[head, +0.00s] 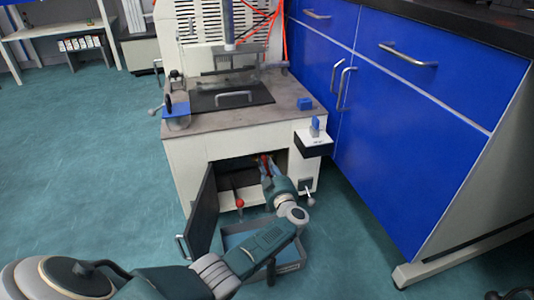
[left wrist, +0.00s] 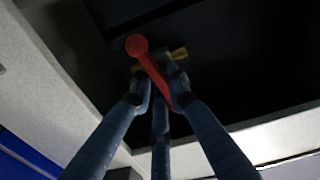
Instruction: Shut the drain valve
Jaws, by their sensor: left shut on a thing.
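The drain valve has a red lever (left wrist: 151,68) with a round red end and a brass-coloured fitting (left wrist: 179,53), seen in the left wrist view inside a dark compartment. In the head view a bit of its red (head: 264,159) shows in the opening at the machine's lower front. My left gripper (left wrist: 160,88) has its blue fingers closed around the lower part of the lever. In the head view my left gripper (head: 267,172) reaches into the opening from below right. The lever slants in the left wrist view; its angle to the pipe is unclear. My right gripper is not visible.
The compartment's dark door (head: 203,212) stands open to the left of my arm. A blue-grey tray (head: 292,267) lies on the floor under my wrist. A red-knobbed lever (head: 240,203) is near the opening. Blue cabinets (head: 400,125) stand close on the right; the left floor is clear.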

